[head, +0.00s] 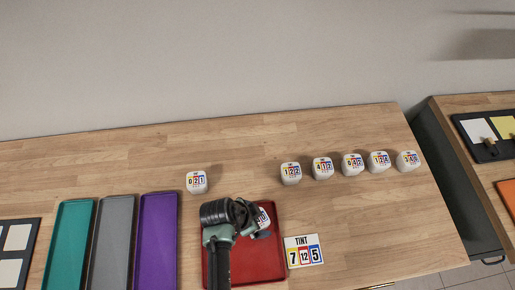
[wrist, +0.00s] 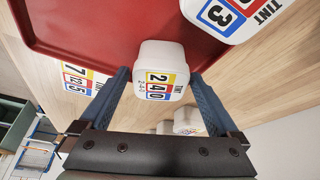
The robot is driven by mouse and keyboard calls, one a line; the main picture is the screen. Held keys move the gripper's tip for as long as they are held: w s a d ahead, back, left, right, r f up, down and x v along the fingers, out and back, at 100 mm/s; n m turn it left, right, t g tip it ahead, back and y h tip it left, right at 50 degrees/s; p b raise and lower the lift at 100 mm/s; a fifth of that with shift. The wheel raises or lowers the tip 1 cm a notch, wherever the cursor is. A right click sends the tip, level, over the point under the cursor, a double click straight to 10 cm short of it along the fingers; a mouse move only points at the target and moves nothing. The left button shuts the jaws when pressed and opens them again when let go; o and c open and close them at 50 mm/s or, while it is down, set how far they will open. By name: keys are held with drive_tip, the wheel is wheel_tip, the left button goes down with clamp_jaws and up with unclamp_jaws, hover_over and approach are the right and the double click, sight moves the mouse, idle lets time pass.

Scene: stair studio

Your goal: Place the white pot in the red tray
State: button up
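The white pot (wrist: 160,60), with a coloured label of digits, sits between the fingertips of my gripper (wrist: 160,76) in the wrist view. The fingers flank it closely on both sides and appear to touch it near their tips. In the head view the pot (head: 262,216) shows over the far right part of the red tray (head: 275,262), partly hidden by my gripper (head: 258,233). The red tray also fills the upper left of the wrist view (wrist: 100,25). Whether the pot's base rests on the tray cannot be told.
Another white pot (head: 196,182) stands beyond the tray's far left corner. Several similar pots (head: 323,169) stand in a row at the right. A tint card (head: 304,252) lies right of the tray. Purple (head: 157,240), grey (head: 112,240) and teal (head: 68,245) trays lie left.

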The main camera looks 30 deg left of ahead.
drive_tip(key=shift+r, duration=0.3)
drive_tip(key=v, duration=1.1)
drive_tip(key=shift+s+r, duration=0.2)
drive_tip(key=shift+r, duration=0.1)
drive_tip(key=shift+a, duration=0.15)
